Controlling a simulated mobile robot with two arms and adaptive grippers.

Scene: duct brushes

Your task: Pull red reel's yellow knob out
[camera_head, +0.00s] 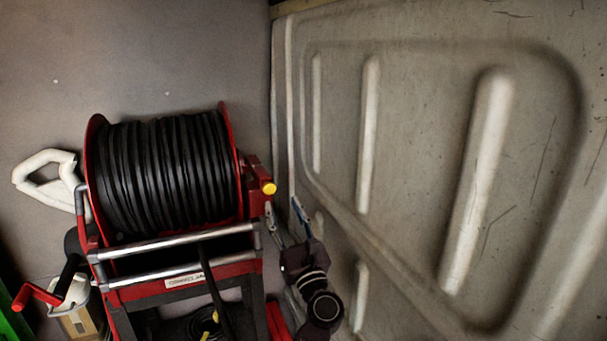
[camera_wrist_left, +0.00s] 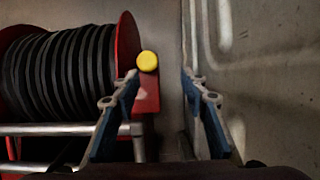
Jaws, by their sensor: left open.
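The red reel (camera_head: 228,150) is wound with black hose and stands in a red and silver frame. Its yellow knob (camera_head: 269,188) is a small round cap on the red bracket at the reel's right side. My left gripper (camera_head: 282,205) is open and empty, just below and to the right of the knob in the head view. In the left wrist view the knob (camera_wrist_left: 147,61) shows beyond the two blue fingers (camera_wrist_left: 160,75), closer to the left finger's tip. Neither finger visibly grips it. My right gripper is not in view.
A ribbed beige wall panel (camera_head: 420,150) stands close on the right of my left gripper. Silver rails (camera_head: 180,243) cross the reel frame's front. A white hooked handle (camera_head: 45,170) and a red crank handle (camera_head: 35,295) are on the left.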

